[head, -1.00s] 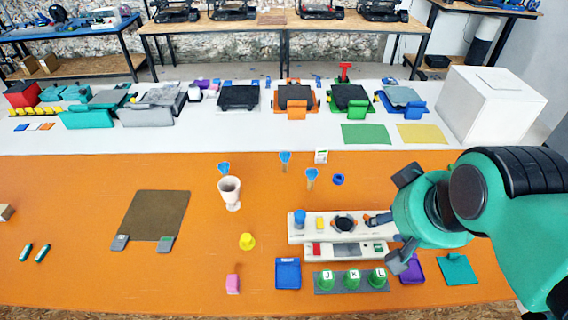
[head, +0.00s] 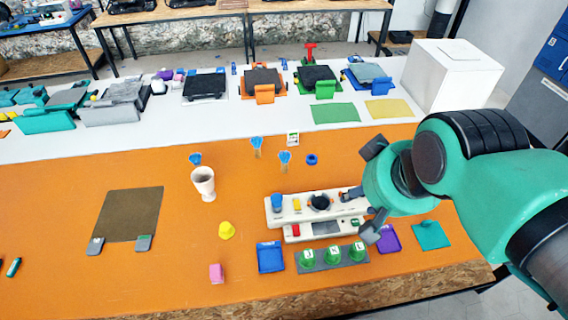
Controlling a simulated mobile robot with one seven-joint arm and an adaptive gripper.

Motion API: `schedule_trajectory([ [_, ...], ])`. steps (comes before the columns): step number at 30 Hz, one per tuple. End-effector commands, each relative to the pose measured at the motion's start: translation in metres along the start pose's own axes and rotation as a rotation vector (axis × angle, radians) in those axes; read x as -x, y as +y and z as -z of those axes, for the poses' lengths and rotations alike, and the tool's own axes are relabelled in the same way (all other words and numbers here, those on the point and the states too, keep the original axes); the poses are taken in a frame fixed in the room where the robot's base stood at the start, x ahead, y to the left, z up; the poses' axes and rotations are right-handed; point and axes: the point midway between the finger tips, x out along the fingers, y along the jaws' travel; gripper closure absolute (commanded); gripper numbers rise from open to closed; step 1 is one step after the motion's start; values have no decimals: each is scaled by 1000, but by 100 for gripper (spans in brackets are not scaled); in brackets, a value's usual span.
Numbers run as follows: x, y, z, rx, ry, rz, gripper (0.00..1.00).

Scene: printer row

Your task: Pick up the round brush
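No thing in the head view can be surely told as the round brush. Small blue-topped pieces with pale stems stand on the orange table: one behind the white cup (head: 204,184), two further right (head: 256,146) (head: 285,160). They are too small to tell whether any is a brush. A white stepped holder (head: 272,217) carries a blue cylinder (head: 277,201), a yellow piece (head: 297,204) and a black round piece (head: 319,202). My gripper (head: 370,190) is over the holder's right end, its two dark fingers wide apart. My arm hides part of that end.
In front of the holder are a blue tray (head: 270,258), a rack with green pieces (head: 331,256), a purple tray (head: 389,239) and a teal tray (head: 431,235). A yellow piece (head: 227,231) and pink block (head: 216,273) lie left. A large white box (head: 455,75) stands behind.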

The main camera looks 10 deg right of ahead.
Motion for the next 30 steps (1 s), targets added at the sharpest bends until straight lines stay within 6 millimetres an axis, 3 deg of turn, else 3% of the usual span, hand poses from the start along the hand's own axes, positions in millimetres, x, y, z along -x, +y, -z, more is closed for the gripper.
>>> schedule_trajectory([
  [5,0,0,0,0,0,0,60],
  [6,0,0,0,0,0,0,55],
  [19,0,0,5,-10,-5,1,55],
  [23,-2,-1,17,-34,-19,2,55],
  [30,-13,-5,57,-120,-63,2,55],
])
